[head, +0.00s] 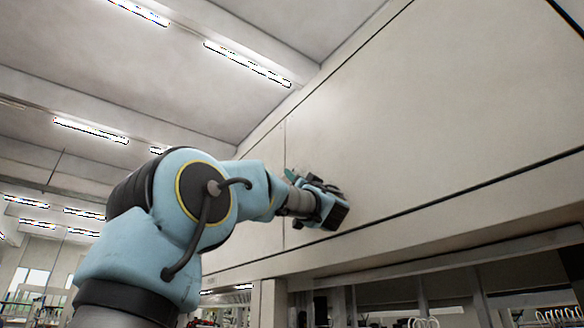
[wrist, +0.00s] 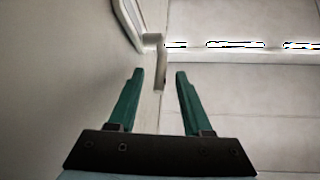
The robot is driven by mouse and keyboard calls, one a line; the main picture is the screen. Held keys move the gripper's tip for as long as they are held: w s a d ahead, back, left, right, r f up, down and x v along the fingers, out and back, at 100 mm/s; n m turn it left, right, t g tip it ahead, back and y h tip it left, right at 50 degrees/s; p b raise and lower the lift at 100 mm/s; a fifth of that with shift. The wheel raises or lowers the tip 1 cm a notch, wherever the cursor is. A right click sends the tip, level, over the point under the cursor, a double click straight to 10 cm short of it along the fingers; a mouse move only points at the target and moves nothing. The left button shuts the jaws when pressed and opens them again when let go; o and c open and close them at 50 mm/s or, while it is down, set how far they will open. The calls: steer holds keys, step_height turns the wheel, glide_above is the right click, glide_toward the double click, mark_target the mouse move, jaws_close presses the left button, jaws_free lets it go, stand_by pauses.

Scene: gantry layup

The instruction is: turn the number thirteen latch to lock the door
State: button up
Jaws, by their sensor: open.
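In the wrist view a small grey latch handle (wrist: 161,66) stands off a pale door panel (wrist: 75,70) by a curved, light-rimmed fitting (wrist: 128,22). My gripper (wrist: 159,73) has two green fingers spread apart. The lower end of the handle shows between the fingertips, with a gap on each side; I see no contact. In the head view my gripper (head: 318,203) is close to the large cream panel (head: 430,110), and the latch is hidden there. No number is readable on the latch.
A dark seam (head: 450,196) runs along the panel's lower part, with a beam (head: 400,250) below. Open shelving with small items (head: 430,318) lies under it. Ceiling lights (head: 247,64) hang far above. The space left of the panel is open.

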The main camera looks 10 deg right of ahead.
steer(key=p+x, duration=0.2)
steer(key=x, duration=0.3)
jaws_close()
stand_by(0.4)
stand_by(1.0)
